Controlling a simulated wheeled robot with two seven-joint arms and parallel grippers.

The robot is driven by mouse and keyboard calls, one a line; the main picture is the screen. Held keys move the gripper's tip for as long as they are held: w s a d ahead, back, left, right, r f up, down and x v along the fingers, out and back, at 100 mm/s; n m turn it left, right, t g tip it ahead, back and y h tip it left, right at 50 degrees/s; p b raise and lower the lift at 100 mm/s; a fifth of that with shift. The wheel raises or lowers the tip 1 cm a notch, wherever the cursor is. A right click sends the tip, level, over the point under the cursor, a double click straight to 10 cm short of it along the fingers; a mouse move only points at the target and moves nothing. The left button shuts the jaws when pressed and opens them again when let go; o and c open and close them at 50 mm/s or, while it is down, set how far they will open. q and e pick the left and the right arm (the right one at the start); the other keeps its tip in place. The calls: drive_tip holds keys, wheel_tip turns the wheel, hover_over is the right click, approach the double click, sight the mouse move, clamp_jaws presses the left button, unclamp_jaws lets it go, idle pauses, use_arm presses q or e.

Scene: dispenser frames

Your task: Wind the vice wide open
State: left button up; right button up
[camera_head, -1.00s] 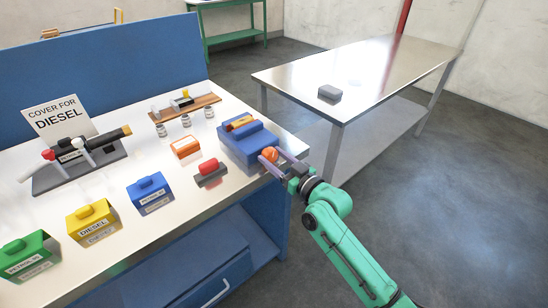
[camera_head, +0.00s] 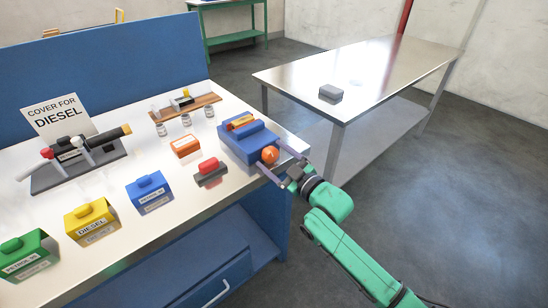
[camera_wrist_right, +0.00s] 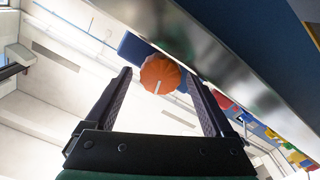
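The blue vice (camera_head: 246,148) sits at the right end of the white workbench, with a tan-orange piece (camera_head: 240,121) at its top. Its round orange knob (camera_head: 270,155) faces the bench's right edge. In the right wrist view the knob (camera_wrist_right: 160,75) shows a white mark. My right gripper (camera_head: 268,153) is open, its fingers spread on either side of the knob; in the wrist view a gap shows between the knob and each finger. Whether the vice's jaws are apart is too small to tell. My left gripper is out of view.
A red-and-grey block (camera_head: 210,172) and an orange box (camera_head: 186,146) stand left of the vice. Blue (camera_head: 150,192), yellow (camera_head: 92,221) and green (camera_head: 28,255) containers line the bench front. A steel table (camera_head: 370,68) stands beyond a floor gap at right.

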drive_tip(key=shift+s, duration=0.1)
drive_tip(key=b+v, duration=0.1)
drive_tip(key=v, duration=1.3)
drive_tip(key=shift+d, duration=0.2)
drive_tip(key=shift+s, duration=0.1)
